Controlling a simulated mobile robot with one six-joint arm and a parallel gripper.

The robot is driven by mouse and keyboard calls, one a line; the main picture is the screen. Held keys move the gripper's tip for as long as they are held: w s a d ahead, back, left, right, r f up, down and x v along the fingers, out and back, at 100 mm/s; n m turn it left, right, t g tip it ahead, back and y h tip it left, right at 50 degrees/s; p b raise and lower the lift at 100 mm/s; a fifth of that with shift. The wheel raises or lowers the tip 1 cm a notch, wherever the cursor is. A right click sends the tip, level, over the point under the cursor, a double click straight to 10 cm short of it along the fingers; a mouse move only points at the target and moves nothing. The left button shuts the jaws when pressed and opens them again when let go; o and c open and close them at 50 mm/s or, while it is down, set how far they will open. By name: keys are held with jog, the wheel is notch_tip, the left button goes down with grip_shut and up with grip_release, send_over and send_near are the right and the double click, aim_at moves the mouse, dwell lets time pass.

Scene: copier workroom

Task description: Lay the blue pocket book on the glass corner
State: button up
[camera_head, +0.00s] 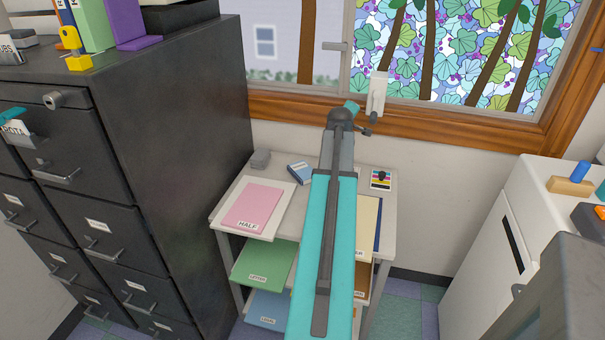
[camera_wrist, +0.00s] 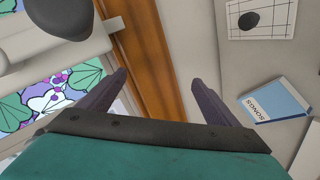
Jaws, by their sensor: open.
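The blue pocket book (camera_head: 300,172) lies on the top of the small shelf stand, left of my teal arm in the head view. In the wrist view the same book (camera_wrist: 275,100) lies at the right, with "SONGS" on its white band. My gripper (camera_wrist: 158,78) is open, with nothing between its two dark fingers. The book is outside the fingers, to the right of the right-hand one and apart from it. I cannot make out a glass corner in either view.
A dark filing cabinet (camera_head: 180,120) stands at left, a white cabinet (camera_head: 487,240) at right. The window's wooden sill (camera_head: 450,125) runs behind.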

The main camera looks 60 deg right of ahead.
notch_tip(320, 180, up, 11)
jog(key=w+n+t+h, duration=0.1)
jog(key=n+t+h, duration=0.45)
jog(key=n, duration=0.85)
jog(key=w+a+f+n+t+y, duration=0.6)
jog(key=a+n, duration=0.3)
jog(key=n, duration=0.3)
jog(key=s+a+f+n+g+y, duration=0.1)
jog(key=s+a+f+n, duration=0.1)
jog(key=f, duration=0.4)
jog(key=s+a+f+n+g+y, duration=0.1)
jog(key=s+a+f+n+y, duration=0.1)
jog(key=f, duration=0.5)
jog(key=s+a+f+n+g+y, duration=0.1)
jog(key=s+a+f+n+y, duration=0.1)
jog(key=f, duration=0.4)
jog(key=shift+s+a+f+g, duration=0.2)
jog(key=shift+s+g, duration=0.15)
jog(key=shift+s, duration=0.3)
jog(key=shift+s+d, duration=0.1)
jog(key=shift+s, duration=0.1)
